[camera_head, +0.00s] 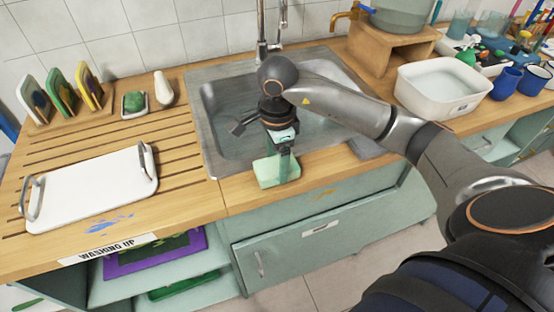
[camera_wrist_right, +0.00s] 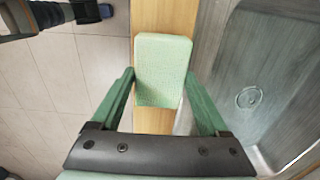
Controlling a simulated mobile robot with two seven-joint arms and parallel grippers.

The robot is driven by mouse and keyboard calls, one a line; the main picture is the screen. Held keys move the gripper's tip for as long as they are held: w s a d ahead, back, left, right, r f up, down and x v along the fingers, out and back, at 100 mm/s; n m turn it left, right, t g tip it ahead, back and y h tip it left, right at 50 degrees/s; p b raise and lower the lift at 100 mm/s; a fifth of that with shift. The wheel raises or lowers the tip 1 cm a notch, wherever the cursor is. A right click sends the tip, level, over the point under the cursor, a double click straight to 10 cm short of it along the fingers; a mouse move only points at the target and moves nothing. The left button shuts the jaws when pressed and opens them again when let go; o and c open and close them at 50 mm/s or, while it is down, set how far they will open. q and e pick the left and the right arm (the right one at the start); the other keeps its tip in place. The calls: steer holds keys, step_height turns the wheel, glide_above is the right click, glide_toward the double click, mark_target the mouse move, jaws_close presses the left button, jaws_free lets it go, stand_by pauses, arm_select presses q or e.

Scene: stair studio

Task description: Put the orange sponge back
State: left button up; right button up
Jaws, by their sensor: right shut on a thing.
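A pale green sponge (camera_head: 268,172) is at the front edge of the sink, over the wooden counter strip. I see no orange sponge; this one looks light green. My right gripper (camera_head: 282,160) comes down from above and is shut on it. In the right wrist view the sponge (camera_wrist_right: 163,70) sits between the two green fingers of the right gripper (camera_wrist_right: 160,85). I cannot tell whether the sponge touches the counter. A darker green scrubber (camera_head: 134,102) lies in a small white dish on the left counter. My left gripper is not in view.
The steel sink (camera_head: 225,130) has a tap (camera_head: 262,35) behind it. A white tray (camera_head: 95,190) with grey handles lies on the slatted counter, with a rack of upright coloured pieces (camera_head: 62,95) behind. A white basin (camera_head: 440,92) and blue mugs (camera_head: 507,82) stand right.

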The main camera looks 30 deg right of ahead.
mark_target(277, 165)
steer(key=shift+f, duration=0.2)
steer(key=shift+f, duration=0.2)
steer(key=o, duration=1.1)
steer(key=shift+c, duration=0.2)
steer(key=shift+r, duration=0.15)
steer(key=shift+r, duration=0.3)
step_height(277, 165, up, 12)
steer(key=p, duration=0.1)
steer(key=shift+f, duration=0.2)
